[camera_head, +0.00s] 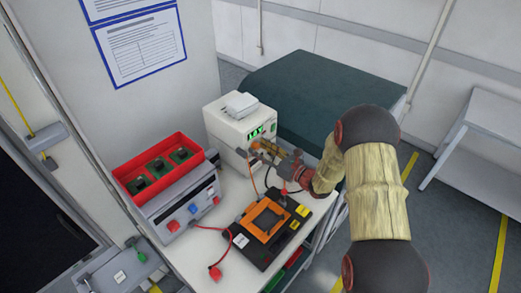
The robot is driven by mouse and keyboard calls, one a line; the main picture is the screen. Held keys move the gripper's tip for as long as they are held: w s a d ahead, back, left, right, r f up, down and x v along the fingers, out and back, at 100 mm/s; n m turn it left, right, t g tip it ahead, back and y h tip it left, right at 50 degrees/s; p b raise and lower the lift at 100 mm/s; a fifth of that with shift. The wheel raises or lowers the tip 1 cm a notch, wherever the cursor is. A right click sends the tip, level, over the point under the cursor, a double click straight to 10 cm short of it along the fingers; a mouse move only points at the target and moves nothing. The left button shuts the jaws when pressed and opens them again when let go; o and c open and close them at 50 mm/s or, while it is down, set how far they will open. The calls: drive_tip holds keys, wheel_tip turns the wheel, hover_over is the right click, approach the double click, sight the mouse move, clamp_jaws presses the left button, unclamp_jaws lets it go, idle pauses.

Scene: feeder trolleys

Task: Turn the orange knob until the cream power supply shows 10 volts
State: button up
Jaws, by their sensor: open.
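The cream power supply (227,127) stands at the back of the trolley top, with a lit green display (255,132) on its front face. The digits are too small to read. My gripper (267,149) is open, with its fingers at the front panel just below the display. The orange knob cannot be told apart clearly from the yellowish fingers in front of the panel. Whether the fingers touch it cannot be told.
A grey bench unit (178,212) carrying a red bin (130,172) stands at left. A black fixture with an orange frame (263,218) lies in front of the supply. Cables run across the top. A dark green-topped cabinet (320,90) stands behind.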

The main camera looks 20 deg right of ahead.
drive_tip(key=c, duration=0.3)
drive_tip(key=c, duration=0.8)
